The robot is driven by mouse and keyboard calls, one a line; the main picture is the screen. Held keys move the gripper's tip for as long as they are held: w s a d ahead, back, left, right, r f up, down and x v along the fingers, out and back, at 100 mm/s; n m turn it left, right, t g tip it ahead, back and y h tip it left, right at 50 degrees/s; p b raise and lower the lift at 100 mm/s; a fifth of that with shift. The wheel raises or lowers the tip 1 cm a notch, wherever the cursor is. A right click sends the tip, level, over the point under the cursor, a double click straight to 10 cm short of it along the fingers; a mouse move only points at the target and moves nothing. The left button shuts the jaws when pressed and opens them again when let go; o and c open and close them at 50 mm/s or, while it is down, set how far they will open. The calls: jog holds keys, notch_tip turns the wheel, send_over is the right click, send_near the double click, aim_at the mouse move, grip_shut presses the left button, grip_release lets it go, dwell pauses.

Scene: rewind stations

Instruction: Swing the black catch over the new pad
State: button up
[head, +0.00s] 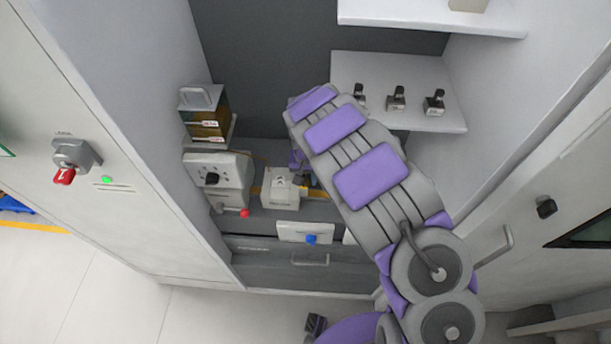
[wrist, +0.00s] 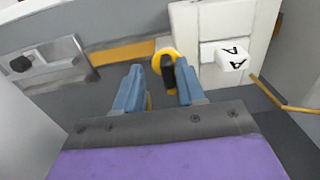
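In the wrist view, my gripper (wrist: 158,78) has its two blue fingers apart. A small black piece (wrist: 167,72), which looks like the catch, stands between the fingertips, nearer the right finger. I cannot tell whether either finger touches it. Behind it is a yellow round part (wrist: 164,55), partly covered by the black piece; I cannot tell whether this is the new pad or its holder. In the head view my gripper (head: 303,168) is small and partly hidden by my arm, and the black piece cannot be made out.
A grey unit with a black knob (wrist: 22,63) is at left. In the head view, a shelf (head: 440,121) with several small black-topped parts is above right. A drawer front (head: 270,262) is below.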

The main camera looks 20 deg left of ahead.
jog(key=shift+a+f, duration=0.1)
jog(key=shift+a, duration=0.6)
grip_shut()
jog(key=shift+d, duration=0.25)
jog(key=shift+a+n, duration=0.1)
jog(key=shift+n, duration=0.3)
jog(key=n+p, duration=0.2)
jog(key=n, duration=0.1)
jog(key=shift+r+n, duration=0.2)
jog(key=shift+n, duration=0.1)
jog(key=n+p, duration=0.2)
jog(key=n, duration=0.2)
jog(key=shift+a+n, duration=0.1)
jog(key=shift+n, duration=0.2)
jog(key=n+p, duration=0.3)
jog(key=n, duration=0.2)
jog(key=shift+w+r, duration=0.1)
jog(key=shift+w, duration=0.05)
jog(key=shift+n+p, duration=0.55)
jog(key=shift+n, duration=1.45)
